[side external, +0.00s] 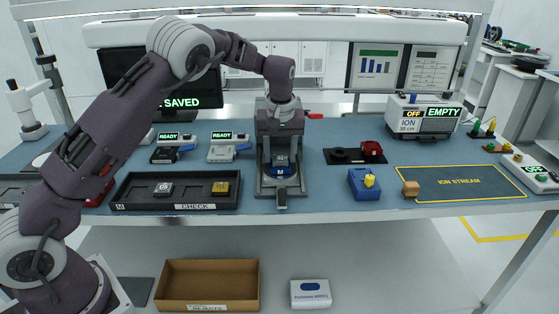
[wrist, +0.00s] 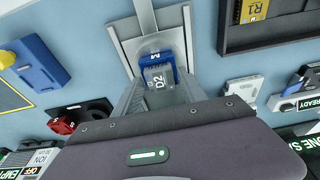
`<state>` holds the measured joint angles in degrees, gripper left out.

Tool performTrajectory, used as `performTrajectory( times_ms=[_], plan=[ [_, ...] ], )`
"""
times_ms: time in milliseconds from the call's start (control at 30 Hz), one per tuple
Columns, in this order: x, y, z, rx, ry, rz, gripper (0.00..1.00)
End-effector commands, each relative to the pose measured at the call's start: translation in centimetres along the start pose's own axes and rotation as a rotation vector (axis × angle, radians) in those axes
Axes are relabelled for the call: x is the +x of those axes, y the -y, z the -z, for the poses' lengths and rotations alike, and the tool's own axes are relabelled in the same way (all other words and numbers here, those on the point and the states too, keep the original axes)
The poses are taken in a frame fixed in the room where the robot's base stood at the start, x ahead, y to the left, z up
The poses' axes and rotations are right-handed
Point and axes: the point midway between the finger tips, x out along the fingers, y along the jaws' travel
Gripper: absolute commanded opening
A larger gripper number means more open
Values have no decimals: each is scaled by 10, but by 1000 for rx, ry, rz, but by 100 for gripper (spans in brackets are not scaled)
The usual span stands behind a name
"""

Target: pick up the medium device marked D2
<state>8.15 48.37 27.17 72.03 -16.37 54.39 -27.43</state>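The grey device marked D2 (wrist: 158,77) sits in a blue socket marked M (wrist: 150,57) on a grey metal station (wrist: 184,40). The side external view also shows the blue socket (side external: 282,171) low in the station (side external: 281,191), with the device only small and dark there. My gripper (wrist: 160,86) points down over the station, its fingers on either side of D2. Whether the fingers touch the device or stand slightly apart is unclear. Their tips are partly hidden by my gripper body in the side external view.
A black tray labelled CHECK (side external: 195,207) holds a grey and a yellow device to the left. Two READY units (side external: 167,153) stand behind it. A brown bin (side external: 208,261) sits below.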

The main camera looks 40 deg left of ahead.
Motion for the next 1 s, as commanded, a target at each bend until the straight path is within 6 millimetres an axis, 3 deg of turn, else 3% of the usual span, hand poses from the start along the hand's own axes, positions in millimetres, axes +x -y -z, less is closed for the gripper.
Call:
performTrajectory(
  times_ms=[33,200,267,1000],
  plan=[
    [0,0,0,0,0,0,37],
    [0,0,0,0,0,0,4],
    [-1,0,0,0,0,0,0],
    [-46,0,10,0,-2,-1,0]
  ],
)
